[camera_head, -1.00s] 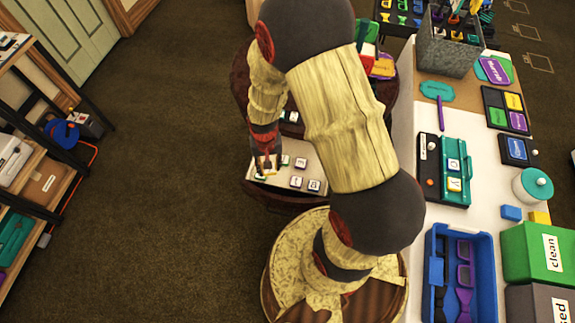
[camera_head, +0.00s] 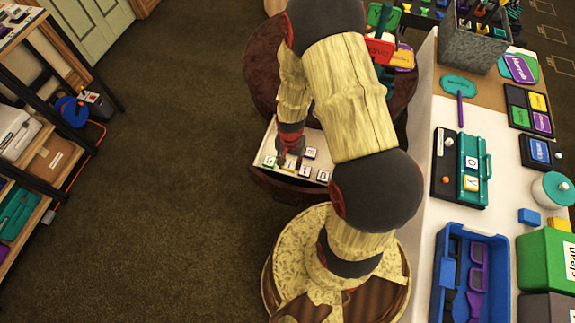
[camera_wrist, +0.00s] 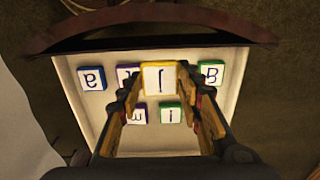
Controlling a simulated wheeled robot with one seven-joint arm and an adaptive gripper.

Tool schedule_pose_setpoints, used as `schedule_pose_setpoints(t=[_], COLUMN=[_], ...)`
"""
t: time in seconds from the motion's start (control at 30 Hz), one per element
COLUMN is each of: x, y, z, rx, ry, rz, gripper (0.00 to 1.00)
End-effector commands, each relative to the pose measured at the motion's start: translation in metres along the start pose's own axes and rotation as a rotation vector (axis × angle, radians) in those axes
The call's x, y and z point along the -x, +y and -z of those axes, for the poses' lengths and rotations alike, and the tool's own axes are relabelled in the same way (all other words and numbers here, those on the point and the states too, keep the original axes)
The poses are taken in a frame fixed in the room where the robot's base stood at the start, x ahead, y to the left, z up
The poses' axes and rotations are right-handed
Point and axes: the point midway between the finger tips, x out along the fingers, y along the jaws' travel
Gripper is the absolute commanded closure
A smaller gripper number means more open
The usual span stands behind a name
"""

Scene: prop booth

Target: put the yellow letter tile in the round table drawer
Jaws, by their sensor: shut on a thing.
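The yellow letter tile (camera_wrist: 160,78), white-faced with a yellow edge and a hooked letter, sits between the fingertips of my gripper (camera_wrist: 160,97) in the wrist view. My gripper is shut on it. In the head view my gripper (camera_head: 291,158) is over the open drawer (camera_head: 262,158) of the dark round table (camera_head: 262,75). The drawer has a pale floor; its dark curved front (camera_wrist: 230,28) shows in the wrist view. The tile appears above the drawer floor, but its exact height is unclear. My arm covers part of the table.
The drawer holds other tiles: a blue-edged one (camera_wrist: 93,78), green-edged ones (camera_wrist: 210,74) (camera_wrist: 170,114) and purple-edged ones. Pale floor shows between them. A white table (camera_head: 425,190) on the right carries a teal case (camera_head: 474,170), a blue bin (camera_head: 441,285) and boxes. Shelves (camera_head: 62,165) stand left.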

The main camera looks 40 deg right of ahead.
Motion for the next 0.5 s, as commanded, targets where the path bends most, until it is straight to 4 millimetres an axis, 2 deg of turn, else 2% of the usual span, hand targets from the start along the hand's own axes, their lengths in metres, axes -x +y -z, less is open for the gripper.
schedule_pose_setpoints(t=[0.03, 0.1, 0.37, 0.5], x=[-0.011, -0.018, -0.030, -0.050], y=[-0.004, -0.009, -0.015, -0.018], z=[0.006, 0.011, 0.021, 0.024], rx=[0.000, 0.000, 0.001, 0.001], ry=[0.000, 0.001, 0.002, 0.000], rz=[0.000, 0.001, 0.001, 0.000], gripper=[0.82, 0.82, 0.82, 0.82])
